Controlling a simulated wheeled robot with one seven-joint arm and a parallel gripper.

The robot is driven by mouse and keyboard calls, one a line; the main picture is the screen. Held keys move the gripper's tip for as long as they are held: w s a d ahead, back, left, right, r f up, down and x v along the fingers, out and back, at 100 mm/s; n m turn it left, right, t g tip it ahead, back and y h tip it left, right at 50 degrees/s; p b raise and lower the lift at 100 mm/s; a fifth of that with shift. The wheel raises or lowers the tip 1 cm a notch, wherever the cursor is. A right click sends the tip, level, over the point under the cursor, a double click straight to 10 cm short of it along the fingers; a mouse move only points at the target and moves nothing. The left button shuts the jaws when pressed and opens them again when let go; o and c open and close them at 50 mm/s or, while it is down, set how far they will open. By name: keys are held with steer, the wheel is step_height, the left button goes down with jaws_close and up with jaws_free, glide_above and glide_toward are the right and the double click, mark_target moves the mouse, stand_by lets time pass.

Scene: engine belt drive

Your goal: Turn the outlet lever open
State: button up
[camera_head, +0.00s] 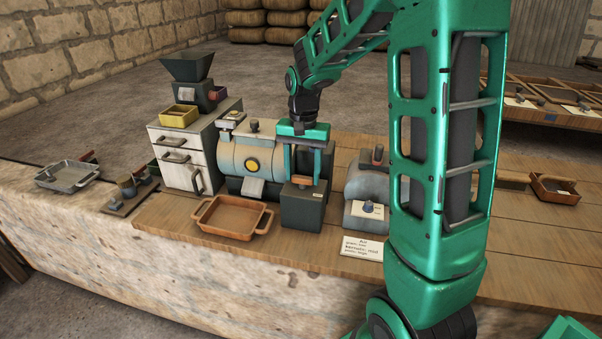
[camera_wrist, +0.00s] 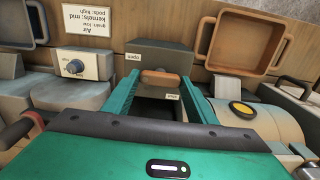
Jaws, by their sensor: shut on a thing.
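The outlet lever (camera_wrist: 160,77) is a short wooden-brown handle on a dark grey-green box (camera_wrist: 170,54). In the head view the box (camera_head: 303,214) stands at the front of the drum machine. My gripper (camera_wrist: 159,82) has its two green fingers on either end of the handle and is shut on it. In the head view my gripper (camera_head: 302,176) reaches down from above to the box top. A label reading "open" (camera_wrist: 133,56) lies on the far left of the box top in the wrist view. Another small label (camera_wrist: 172,97) lies nearer, partly shaded. The lever's pivot is hidden.
A brown tray (camera_head: 232,230) sits left of the box. A grey unit with a knob (camera_head: 367,209) and a text card (camera_head: 362,247) stand to the right. The pale drum (camera_head: 240,150) with a yellow button is behind. A white drawer cabinet (camera_head: 184,158) stands farther left.

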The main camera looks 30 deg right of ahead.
mark_target(302, 177)
steer(key=shift+w+r, duration=0.1)
steer(key=o, duration=0.8)
step_height(302, 177, up, 11)
steer(key=shift+a+f, duration=0.1)
steer(key=shift+f, duration=0.05)
stand_by(0.5)
steer(key=s+d+f+n, duration=0.1)
steer(key=s+f, duration=0.1)
steer(key=s, duration=0.7)
steer(key=s+d+f+n, duration=0.1)
steer(key=s+f, duration=0.1)
steer(key=s, duration=0.8)
steer(key=s+d+f, duration=0.2)
steer(key=s, duration=0.8)
steer(key=shift+s+f+n, duration=0.2)
steer(key=shift+f+n, duration=0.15)
steer(key=shift+n, duration=0.05)
